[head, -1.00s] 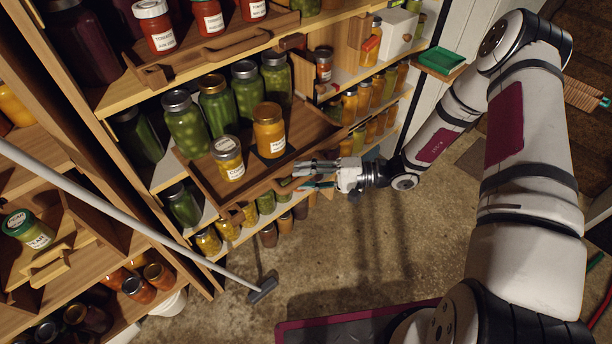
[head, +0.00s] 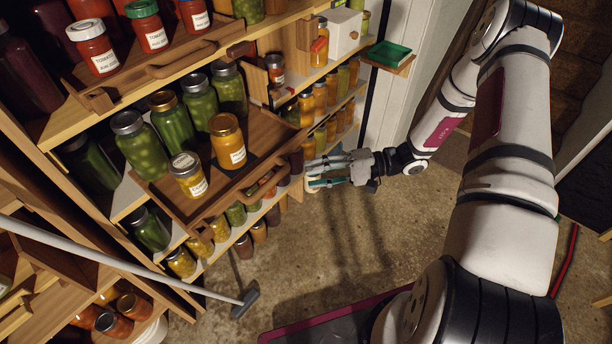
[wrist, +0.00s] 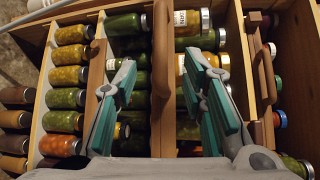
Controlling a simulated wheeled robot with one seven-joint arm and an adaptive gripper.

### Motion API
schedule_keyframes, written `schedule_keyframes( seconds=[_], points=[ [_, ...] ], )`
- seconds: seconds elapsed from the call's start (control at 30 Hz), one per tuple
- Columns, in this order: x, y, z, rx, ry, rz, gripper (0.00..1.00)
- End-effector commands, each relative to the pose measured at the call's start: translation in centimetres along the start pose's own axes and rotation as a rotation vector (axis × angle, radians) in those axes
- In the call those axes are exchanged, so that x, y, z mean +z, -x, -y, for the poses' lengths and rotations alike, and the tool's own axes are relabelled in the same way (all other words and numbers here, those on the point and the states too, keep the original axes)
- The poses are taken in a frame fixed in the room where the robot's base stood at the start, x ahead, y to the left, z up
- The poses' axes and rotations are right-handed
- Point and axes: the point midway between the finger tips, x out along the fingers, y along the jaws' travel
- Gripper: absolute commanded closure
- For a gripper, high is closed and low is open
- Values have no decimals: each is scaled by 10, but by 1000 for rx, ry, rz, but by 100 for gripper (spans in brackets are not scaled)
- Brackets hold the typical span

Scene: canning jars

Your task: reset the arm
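My gripper (head: 325,172) is at the middle of the head view, in front of the shelves and just right of the pulled-out wooden tray (head: 207,203). In the wrist view my gripper (wrist: 160,100) shows two teal-padded fingers spread apart, with nothing held between them. My arm (head: 440,130) reaches from the lower right up and back down to the gripper. On the tray stand an orange jar (head: 228,140), a smaller yellow jar (head: 187,174) and several green jars (head: 172,122).
Shelves of jars (head: 318,95) fill the left and back. A green tray (head: 389,54) sits on a ledge at the shelf's right edge. The concrete floor (head: 330,260) below my gripper is clear.

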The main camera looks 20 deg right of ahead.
Motion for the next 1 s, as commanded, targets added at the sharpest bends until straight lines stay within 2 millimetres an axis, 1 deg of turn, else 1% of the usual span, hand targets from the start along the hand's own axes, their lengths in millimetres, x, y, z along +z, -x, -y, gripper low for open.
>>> schedule_keyframes(
  seconds=[0.47, 0.57, 0.67, 0.77, 1.0],
  points=[
    [0, 1, 0, 0, 0, 0, 62],
    [1, 1, 3, 10, 3, 8, 62],
    [5, 1, 15, 53, 11, 41, 62],
    [15, 1, 36, 133, 23, 97, 62],
    [49, 4, 91, 395, 56, 222, 62]
  ],
)
